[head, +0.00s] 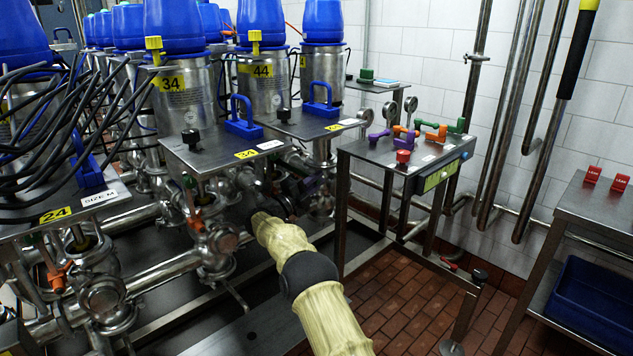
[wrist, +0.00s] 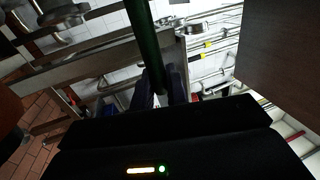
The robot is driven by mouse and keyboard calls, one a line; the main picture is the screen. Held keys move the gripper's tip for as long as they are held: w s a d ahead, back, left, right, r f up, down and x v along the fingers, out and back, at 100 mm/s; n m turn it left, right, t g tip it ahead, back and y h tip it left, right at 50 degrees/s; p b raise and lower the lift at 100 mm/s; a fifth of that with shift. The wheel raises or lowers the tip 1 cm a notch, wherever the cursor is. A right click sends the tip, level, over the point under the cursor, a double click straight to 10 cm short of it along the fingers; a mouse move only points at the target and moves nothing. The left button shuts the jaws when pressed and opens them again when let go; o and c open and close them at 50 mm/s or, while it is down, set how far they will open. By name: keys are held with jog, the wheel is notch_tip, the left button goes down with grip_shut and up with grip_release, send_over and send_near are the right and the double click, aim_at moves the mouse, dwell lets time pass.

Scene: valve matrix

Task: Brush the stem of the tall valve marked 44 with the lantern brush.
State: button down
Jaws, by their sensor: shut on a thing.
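The tall valve marked 44 (head: 262,85) is a silver cylinder with a blue cap and a yellow 44 label, standing behind the valve marked 34 in the head view. A second yellow 44 tag is on the front edge of its steel plate (head: 305,123). Its stem is not clearly seen among the pipework. My gripper (wrist: 165,88) is shut on a dark green rod (wrist: 148,45), seemingly the lantern brush's handle; no bristles show. In the head view my arm reaches in low, below and in front of the 34 and 44 plates; the gripper is dark and hard to make out there.
Valve 34 (head: 185,90) and its plate (head: 205,150) stand left of my arm, with pipes below. A small steel table (head: 380,150) with coloured handles stands to the right. A bench (head: 606,205) with a blue bin (head: 590,300) is far right. Brick floor (head: 400,300) between is open.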

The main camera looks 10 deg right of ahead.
jog(key=shift+s+d+r+b, duration=0.2)
jog(key=shift+s+d+b, duration=0.25)
jog(key=shift+s+b, duration=0.35)
jog(key=shift+w, duration=0.15)
jog(key=shift+w+a+r+p, duration=0.35)
jog(key=shift+w+p, duration=0.25)
jog(key=shift+p, duration=0.2)
jog(key=shift+a+f, duration=0.1)
jog(key=shift+s+f+b, duration=0.1)
jog(key=shift+f+b, duration=0.05)
jog(key=shift+b, duration=0.25)
jog(key=shift+s+d+f+b, duration=0.1)
jog(key=shift+s+d+b, duration=0.4)
jog(key=shift+b, duration=0.4)
jog(key=shift+w+a, duration=0.1)
